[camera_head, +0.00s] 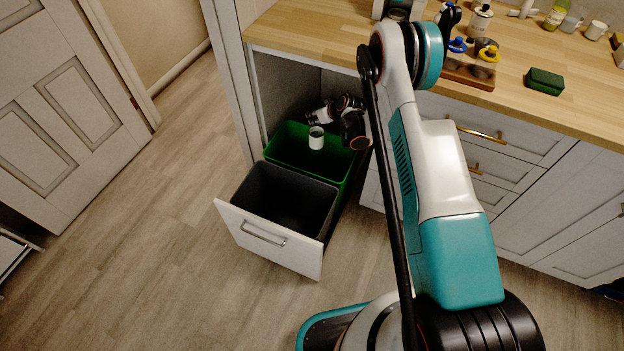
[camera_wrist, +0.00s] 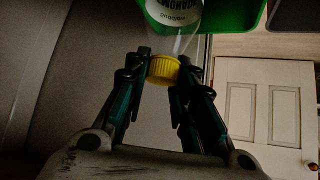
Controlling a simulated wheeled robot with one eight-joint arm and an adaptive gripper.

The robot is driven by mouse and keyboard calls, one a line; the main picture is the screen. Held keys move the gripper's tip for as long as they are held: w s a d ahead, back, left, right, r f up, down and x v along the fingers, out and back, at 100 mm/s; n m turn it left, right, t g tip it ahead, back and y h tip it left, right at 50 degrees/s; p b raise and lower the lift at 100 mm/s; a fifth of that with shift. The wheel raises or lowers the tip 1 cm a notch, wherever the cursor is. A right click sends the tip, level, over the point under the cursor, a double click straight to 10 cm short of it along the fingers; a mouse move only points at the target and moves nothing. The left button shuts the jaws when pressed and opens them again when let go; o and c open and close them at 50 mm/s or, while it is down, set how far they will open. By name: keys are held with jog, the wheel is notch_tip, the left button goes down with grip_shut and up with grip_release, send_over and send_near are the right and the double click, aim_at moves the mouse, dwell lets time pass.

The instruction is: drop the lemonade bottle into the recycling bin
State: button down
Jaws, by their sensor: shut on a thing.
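My gripper (camera_wrist: 162,92) is shut on the lemonade bottle (camera_wrist: 178,38), its fingers closing on either side near the yellow cap. The bottle is clear with a white label and points away from the wrist, against the green bin in the wrist view. In the head view the bottle (camera_head: 316,138) shows as a small white piece over the green bin's opening, below my gripper (camera_head: 320,117). The green bin (camera_head: 290,172) stands in a pulled-out drawer. I see no recycling mark on it. How far the bottle is above the rim is hard to tell.
A dark grey bin (camera_head: 328,208) stands in front of the green one, behind the white drawer front (camera_head: 268,240). The wooden counter (camera_head: 510,65) above holds a green sponge (camera_head: 544,82), a tray and several bottles. Floor to the left is clear up to the door (camera_head: 65,105).

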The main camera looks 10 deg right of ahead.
jog(key=shift+f, duration=0.85)
jog(key=c, duration=1.2)
grip_release()
jog(key=shift+c, duration=0.2)
jog(key=shift+r, duration=0.1)
jog(key=v, duration=1.2)
